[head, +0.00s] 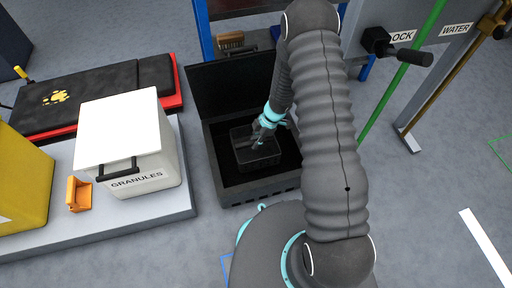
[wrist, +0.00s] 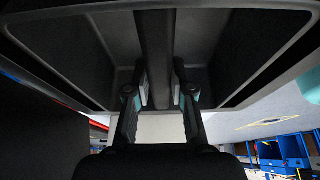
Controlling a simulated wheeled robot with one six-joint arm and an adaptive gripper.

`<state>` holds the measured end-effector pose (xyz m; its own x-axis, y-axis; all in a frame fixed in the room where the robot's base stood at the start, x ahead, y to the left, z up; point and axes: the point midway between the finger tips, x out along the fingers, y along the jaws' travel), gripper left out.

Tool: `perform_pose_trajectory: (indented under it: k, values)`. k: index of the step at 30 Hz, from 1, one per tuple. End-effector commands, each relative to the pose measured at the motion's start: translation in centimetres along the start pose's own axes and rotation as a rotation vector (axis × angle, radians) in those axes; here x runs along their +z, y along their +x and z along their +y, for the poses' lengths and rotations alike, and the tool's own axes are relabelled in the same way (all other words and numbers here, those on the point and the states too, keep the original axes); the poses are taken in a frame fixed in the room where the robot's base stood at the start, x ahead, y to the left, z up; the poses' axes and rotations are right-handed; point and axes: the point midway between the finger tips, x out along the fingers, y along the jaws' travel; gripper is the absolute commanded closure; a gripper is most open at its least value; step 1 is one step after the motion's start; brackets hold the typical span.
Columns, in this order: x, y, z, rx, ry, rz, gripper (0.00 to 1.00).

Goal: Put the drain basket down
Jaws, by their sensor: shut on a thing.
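The drain basket (head: 260,163) is a small dark square basket in the head view. It is inside the outline of a larger open black box (head: 221,180), near its middle. I cannot tell whether it rests on the floor of the box or hangs above it. My gripper (head: 257,143) is over the basket, pointing down. In the wrist view my gripper (wrist: 160,95) has its two fingers on either side of a dark bar (wrist: 157,45) of the basket, shut on it. The basket's underside is hidden.
The box's raised lid (head: 235,85) stands behind the basket. A white GRANULES bin (head: 130,145) and an orange item (head: 79,194) are on a low platform to the left. A brush (head: 230,40) lies on a blue shelf behind. A green pole (head: 400,85) is at right.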

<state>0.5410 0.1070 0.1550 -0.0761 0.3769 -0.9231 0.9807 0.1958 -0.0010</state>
Motion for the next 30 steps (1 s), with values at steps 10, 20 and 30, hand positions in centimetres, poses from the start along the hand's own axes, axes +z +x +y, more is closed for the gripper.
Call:
perform_pose_trajectory:
  k: [10,20,30]
  values:
    - [1.2,3.4,0.0,-0.002,-0.003,0.001,1.0]
    - [1.3,3.5,0.0,-0.002,-0.003,0.0,1.0]
    - [1.3,3.5,0.0,-0.002,-0.003,0.0,0.53]
